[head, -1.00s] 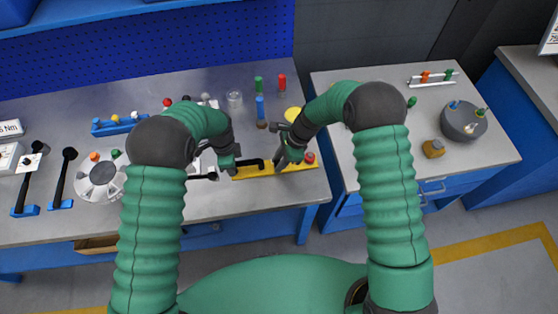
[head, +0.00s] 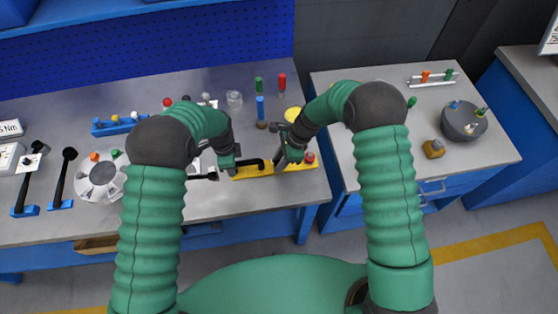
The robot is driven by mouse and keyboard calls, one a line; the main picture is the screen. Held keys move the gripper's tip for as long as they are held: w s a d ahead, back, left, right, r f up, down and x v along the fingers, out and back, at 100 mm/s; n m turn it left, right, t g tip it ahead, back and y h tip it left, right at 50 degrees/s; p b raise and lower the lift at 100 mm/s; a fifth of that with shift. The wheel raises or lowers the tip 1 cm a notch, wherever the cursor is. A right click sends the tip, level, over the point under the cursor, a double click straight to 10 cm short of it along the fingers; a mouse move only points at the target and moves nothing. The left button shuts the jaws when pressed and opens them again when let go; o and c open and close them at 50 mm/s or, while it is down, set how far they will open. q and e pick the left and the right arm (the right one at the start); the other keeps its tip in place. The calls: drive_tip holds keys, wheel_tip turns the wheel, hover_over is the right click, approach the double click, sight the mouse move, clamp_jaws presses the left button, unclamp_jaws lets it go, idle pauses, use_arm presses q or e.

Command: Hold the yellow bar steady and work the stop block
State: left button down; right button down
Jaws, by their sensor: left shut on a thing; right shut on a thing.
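The yellow bar (head: 258,174) lies along the front right part of the bench. My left gripper (head: 232,170) is shut at the bar's left end. My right gripper (head: 284,162) is shut at the middle-right of the bar, on something that its fingers hide. A black handle-like piece (head: 250,162) lies along the bar between the two grippers. A red knob (head: 310,158) stands at the bar's right end. I cannot make out the stop block apart from these pieces; it may be behind my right gripper.
A flanged grey shell (head: 98,182) sits on the bench (head: 240,205) at left. Black-handled tools (head: 62,178) stand further left. Blue, green and red pegs (head: 260,108) and a clear jar (head: 234,99) are behind the bar. A gap separates the bench from the right-hand cabinet (head: 460,165).

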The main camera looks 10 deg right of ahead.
drive_tip(key=shift+w, duration=0.1)
drive_tip(key=d, duration=0.7)
drive_tip(key=shift+d, duration=0.25)
drive_tip(key=c, duration=1.1)
unclamp_jaws()
drive_tip(key=shift+a, duration=0.15)
drive_tip(key=v, duration=1.2)
